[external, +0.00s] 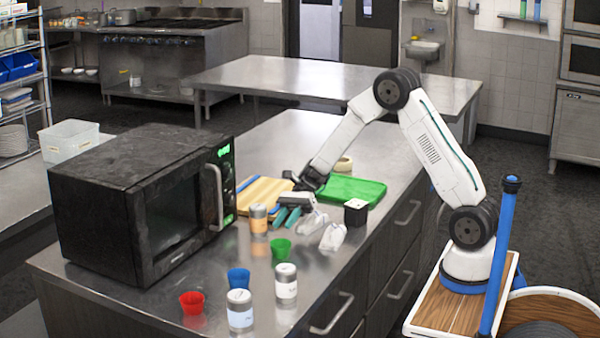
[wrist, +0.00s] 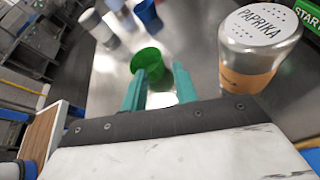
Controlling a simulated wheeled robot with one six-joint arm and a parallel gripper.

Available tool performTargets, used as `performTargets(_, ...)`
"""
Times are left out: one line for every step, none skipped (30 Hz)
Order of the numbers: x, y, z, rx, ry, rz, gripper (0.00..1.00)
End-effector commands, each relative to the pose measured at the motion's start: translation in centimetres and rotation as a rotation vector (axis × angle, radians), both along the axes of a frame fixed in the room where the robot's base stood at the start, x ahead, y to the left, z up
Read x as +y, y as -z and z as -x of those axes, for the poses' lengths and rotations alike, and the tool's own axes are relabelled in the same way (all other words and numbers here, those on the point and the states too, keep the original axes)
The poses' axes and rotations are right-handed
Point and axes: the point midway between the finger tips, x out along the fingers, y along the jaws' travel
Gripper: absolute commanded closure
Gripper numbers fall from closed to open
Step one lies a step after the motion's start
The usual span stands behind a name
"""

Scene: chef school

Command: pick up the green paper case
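The green paper case (external: 281,250) stands upright on the steel counter, and it also shows in the wrist view (wrist: 148,61). My gripper (external: 287,222) is above the counter, a little behind the case in the external view. In the wrist view its two teal fingers (wrist: 160,76) are apart, with nothing held between them. The case is just beyond the fingertips, more toward the left finger. I cannot tell whether a finger touches it.
A paprika shaker (wrist: 258,42) stands close to the right of my fingers. Blue (external: 238,279) and red (external: 192,303) cases and two shakers (external: 286,284) (external: 240,312) stand nearer the front. The microwave (external: 145,200) is at left; a green board (external: 355,189) and black-and-white block (external: 355,212) are at right.

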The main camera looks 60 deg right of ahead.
Motion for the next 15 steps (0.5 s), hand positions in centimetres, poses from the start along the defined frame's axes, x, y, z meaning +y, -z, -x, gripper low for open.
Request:
performTargets(0.7,0.2,0.1,0.000,-0.003,0.001,0.71)
performTargets(1.0,0.4,0.1,0.001,-0.004,0.001,0.71)
performTargets(1.4,0.5,0.1,0.000,-0.005,0.001,0.71)
performTargets(1.6,0.6,0.1,-0.001,-0.004,0.001,0.71)
performTargets(1.9,0.7,0.1,-0.001,-0.004,0.001,0.71)
performTargets(2.1,0.8,0.1,-0.001,-0.004,0.001,0.71)
performTargets(2.3,0.9,0.1,-0.001,-0.004,0.001,0.71)
performTargets(2.6,1.0,0.1,-0.001,-0.004,0.002,0.71)
performTargets(3.1,1.2,0.1,-0.001,-0.005,0.003,0.71)
performTargets(3.5,1.3,0.1,-0.001,-0.005,0.003,0.71)
performTargets(3.9,1.5,0.1,-0.001,-0.004,0.002,0.71)
performTargets(4.6,1.7,0.1,-0.001,-0.006,0.003,0.71)
performTargets(5.0,1.9,0.1,-0.001,-0.006,0.003,0.71)
performTargets(5.4,2.1,0.0,-0.002,-0.005,0.003,0.71)
performTargets(5.9,2.3,0.0,-0.002,-0.005,0.003,0.71)
